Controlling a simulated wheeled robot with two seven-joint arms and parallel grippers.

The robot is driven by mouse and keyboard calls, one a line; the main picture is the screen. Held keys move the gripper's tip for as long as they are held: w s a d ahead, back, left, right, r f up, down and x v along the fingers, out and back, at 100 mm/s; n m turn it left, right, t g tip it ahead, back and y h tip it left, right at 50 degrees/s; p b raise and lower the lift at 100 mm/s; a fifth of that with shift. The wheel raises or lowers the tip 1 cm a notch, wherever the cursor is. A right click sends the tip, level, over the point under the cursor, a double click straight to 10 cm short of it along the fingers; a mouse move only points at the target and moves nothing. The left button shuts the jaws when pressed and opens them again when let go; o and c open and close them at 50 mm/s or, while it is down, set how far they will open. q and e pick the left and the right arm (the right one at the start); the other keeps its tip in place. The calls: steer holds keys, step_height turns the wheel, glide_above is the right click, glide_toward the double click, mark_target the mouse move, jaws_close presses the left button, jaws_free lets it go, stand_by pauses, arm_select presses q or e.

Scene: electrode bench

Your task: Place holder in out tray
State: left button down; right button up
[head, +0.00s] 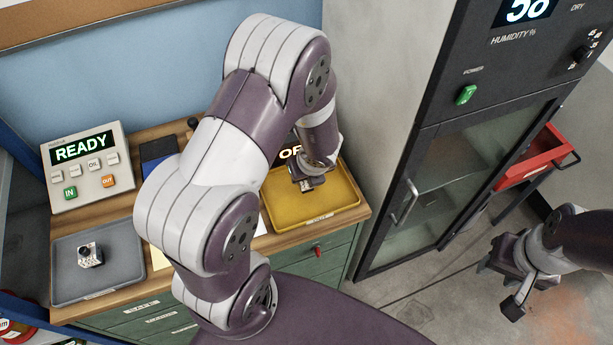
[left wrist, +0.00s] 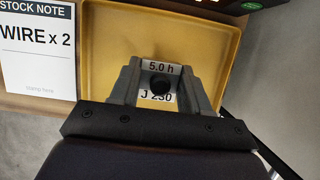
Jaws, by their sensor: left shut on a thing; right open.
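My left gripper (head: 308,183) is above the yellow tray (head: 340,205) and points down into it. In the left wrist view the left gripper (left wrist: 160,88) is shut on a holder (left wrist: 160,70), a small piece with a "5.0 h" label and a dark round knob. I cannot tell whether the holder touches the tray. My right gripper (head: 500,286) is open and empty, out over the floor at the right.
A grey tray (head: 115,275) at the left holds another small metal piece (head: 90,255). A panel (head: 85,165) reads READY. A stock note (left wrist: 38,55) lies beside the yellow tray. A dark cabinet (head: 440,190) with a glass door stands right of the bench. A red bin (head: 535,155) is beyond it.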

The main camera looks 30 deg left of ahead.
arm_select(q)
steer(key=shift+f, duration=0.65)
steer(key=shift+w, duration=0.1)
steer(key=shift+f, duration=0.2)
steer(key=c, duration=0.5)
jaws_free()
